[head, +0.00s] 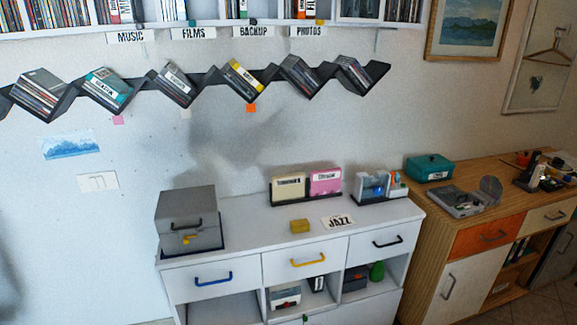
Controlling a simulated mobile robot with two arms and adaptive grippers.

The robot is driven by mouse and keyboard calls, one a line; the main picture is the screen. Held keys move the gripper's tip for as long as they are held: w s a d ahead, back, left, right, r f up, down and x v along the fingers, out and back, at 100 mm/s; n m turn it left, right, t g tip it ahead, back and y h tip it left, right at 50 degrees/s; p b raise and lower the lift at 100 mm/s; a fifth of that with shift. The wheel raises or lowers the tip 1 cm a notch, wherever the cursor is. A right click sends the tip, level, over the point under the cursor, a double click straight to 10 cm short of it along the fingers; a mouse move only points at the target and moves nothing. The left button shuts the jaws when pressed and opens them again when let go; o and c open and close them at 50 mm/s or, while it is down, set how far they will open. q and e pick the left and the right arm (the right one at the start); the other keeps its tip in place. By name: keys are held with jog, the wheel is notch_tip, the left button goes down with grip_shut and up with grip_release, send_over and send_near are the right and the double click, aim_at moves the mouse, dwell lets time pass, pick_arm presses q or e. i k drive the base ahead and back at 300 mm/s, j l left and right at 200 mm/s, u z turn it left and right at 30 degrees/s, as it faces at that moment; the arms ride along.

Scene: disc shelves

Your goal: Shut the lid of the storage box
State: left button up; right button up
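A grey storage box (188,216) stands at the left end of the white cabinet in the head view. The inside of the box is hidden. Neither of my grippers is in view.
The white cabinet top (255,230) is clear just right of the box. A yellow block (299,226), a JAZZ card (339,222) and disc holders (306,185) stand further right. A zigzag disc shelf (210,81) hangs above. A wooden cabinet (420,220) stands at right.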

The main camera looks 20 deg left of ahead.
aim_at(184, 210)
jog(key=i+l+u, duration=0.1)
jog(key=u, duration=0.8)
